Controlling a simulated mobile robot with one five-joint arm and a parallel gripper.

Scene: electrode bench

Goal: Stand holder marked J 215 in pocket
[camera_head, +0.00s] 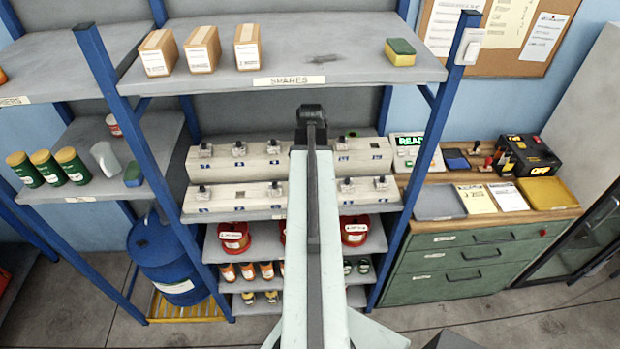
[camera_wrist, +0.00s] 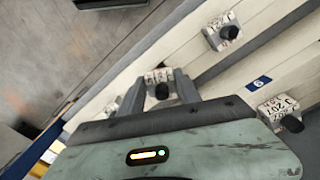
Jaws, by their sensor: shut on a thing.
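In the wrist view my gripper (camera_wrist: 168,88) is shut on a small white holder (camera_wrist: 157,76) with a dark round knob. Part of its printed label shows between the fingers, but I cannot read it as J 215. I cannot tell whether it sits in a pocket or is lifted clear. Two other holders stand nearby: one above right (camera_wrist: 218,38), and one at the right (camera_wrist: 272,106) whose marking looks like J 201. In the head view the upper pocket block (camera_head: 232,167) and lower pocket block (camera_head: 232,202) carry several holders.
A blue number tag reading 9 (camera_wrist: 260,83) is on the block in the wrist view. The spares shelf (camera_head: 330,60) is above the blocks, with blue rack posts (camera_head: 425,150) beside them. A green drawer cabinet (camera_head: 470,260) stands right.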

